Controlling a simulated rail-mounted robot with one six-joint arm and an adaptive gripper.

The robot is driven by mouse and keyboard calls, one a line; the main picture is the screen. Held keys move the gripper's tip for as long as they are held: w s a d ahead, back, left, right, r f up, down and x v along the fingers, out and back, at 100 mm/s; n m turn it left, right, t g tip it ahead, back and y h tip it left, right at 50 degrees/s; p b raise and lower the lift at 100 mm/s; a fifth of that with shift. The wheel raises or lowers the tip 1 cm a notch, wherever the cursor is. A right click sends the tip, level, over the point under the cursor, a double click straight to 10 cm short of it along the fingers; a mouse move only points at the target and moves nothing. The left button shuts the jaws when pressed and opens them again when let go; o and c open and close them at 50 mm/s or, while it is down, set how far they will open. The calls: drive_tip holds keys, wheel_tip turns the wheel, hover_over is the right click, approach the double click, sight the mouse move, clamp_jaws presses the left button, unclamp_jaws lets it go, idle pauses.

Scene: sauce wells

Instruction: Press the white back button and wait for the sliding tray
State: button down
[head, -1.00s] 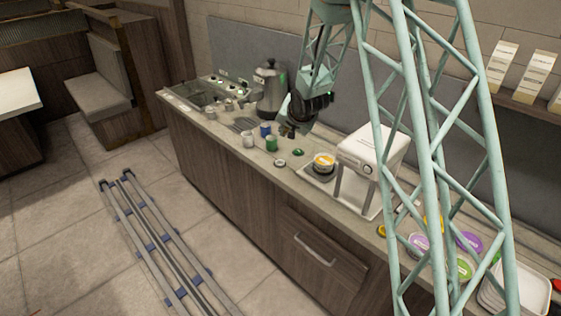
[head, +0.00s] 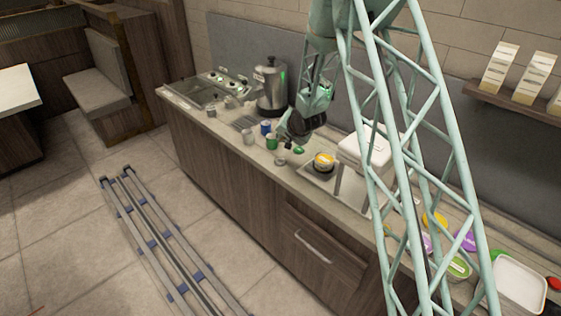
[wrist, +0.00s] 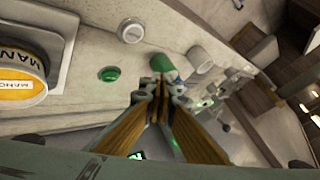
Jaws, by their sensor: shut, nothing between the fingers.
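The white button (wrist: 131,30) is a round disc on the counter at the top of the wrist view. It also shows in the head view (head: 281,161), near the counter's front edge. A green button (wrist: 110,74) lies closer to my gripper, and it shows in the head view (head: 298,150). My gripper (wrist: 160,88) is shut and empty, its fingertips over the counter, apart from the white button in the wrist view. The metal tray (head: 317,182) at the white machine (head: 373,146) bears a yellow-labelled mango tub (head: 323,160).
A green cup (wrist: 163,64) and a white cup (wrist: 200,59) stand close to my fingertips. A blue cup (head: 265,128) and a steel urn (head: 270,88) are farther left. Coloured tubs and a white tray (head: 520,284) are at the right.

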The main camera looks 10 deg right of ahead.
drive_tip(key=shift+f, duration=0.15)
drive_tip(key=b, duration=0.3)
hover_over(282, 161)
drive_tip(key=shift+f, duration=2.95)
drive_tip(key=shift+w+f+b, duration=0.1)
drive_tip(key=shift+f+b, duration=0.55)
drive_tip(key=shift+f, duration=0.6)
